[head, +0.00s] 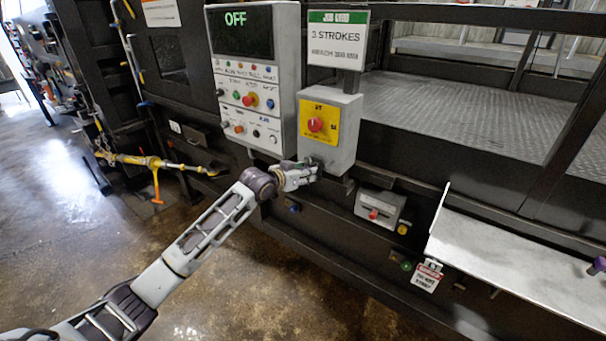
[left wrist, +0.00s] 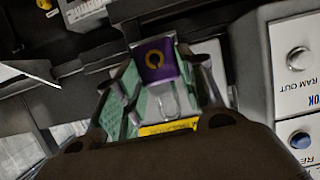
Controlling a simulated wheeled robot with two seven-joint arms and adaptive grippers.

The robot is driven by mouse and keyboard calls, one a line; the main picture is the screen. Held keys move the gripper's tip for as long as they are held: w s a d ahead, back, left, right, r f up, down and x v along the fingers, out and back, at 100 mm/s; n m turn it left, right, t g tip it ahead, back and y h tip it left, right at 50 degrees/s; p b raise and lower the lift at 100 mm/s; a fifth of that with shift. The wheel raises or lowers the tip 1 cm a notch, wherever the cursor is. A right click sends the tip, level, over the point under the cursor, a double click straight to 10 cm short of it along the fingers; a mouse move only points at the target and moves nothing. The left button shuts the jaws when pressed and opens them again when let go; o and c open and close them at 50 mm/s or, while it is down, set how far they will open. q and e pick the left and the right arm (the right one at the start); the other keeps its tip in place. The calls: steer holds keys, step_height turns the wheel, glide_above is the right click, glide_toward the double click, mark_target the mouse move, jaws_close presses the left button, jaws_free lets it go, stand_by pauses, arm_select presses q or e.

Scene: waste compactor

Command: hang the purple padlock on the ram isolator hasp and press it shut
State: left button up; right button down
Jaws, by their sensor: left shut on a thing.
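The ram isolator is a grey box with a yellow plate and red knob (head: 315,124), at the centre of the head view. My left gripper (head: 308,172) is at its lower front edge. In the left wrist view the purple padlock (left wrist: 157,60), with a yellow ring mark, sits between the green-padded fingers of my left gripper (left wrist: 165,75), which is shut on it. A pale shackle-like loop (left wrist: 168,101) shows below the purple body. The hasp cannot be made out in either view, so I cannot tell whether the shackle is through it. My right gripper is not in view.
A control panel reading OFF (head: 235,18) stands just left of the isolator. A job card (head: 338,40) is above it. A small grey box with a red button (head: 380,208) lies below right. A metal shelf (head: 500,260) at right carries a small purple item (head: 597,265).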

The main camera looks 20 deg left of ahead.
arm_select(q)
steer(key=shift+w+d, duration=0.3)
steer(key=shift+w, duration=0.4)
steer(key=shift+w+d, duration=0.25)
steer(key=shift+w, duration=0.45)
stand_by(1.1)
steer(key=shift+f, duration=0.2)
stand_by(0.6)
steer(key=o, duration=1)
steer(key=shift+s+a, duration=0.1)
steer(key=shift+s, duration=0.1)
steer(key=shift+c, duration=0.4)
steer(key=v, duration=0.6)
steer(key=shift+s+r, duration=0.2)
steer(key=shift+s, duration=0.1)
steer(key=shift+a, duration=0.1)
stand_by(0.4)
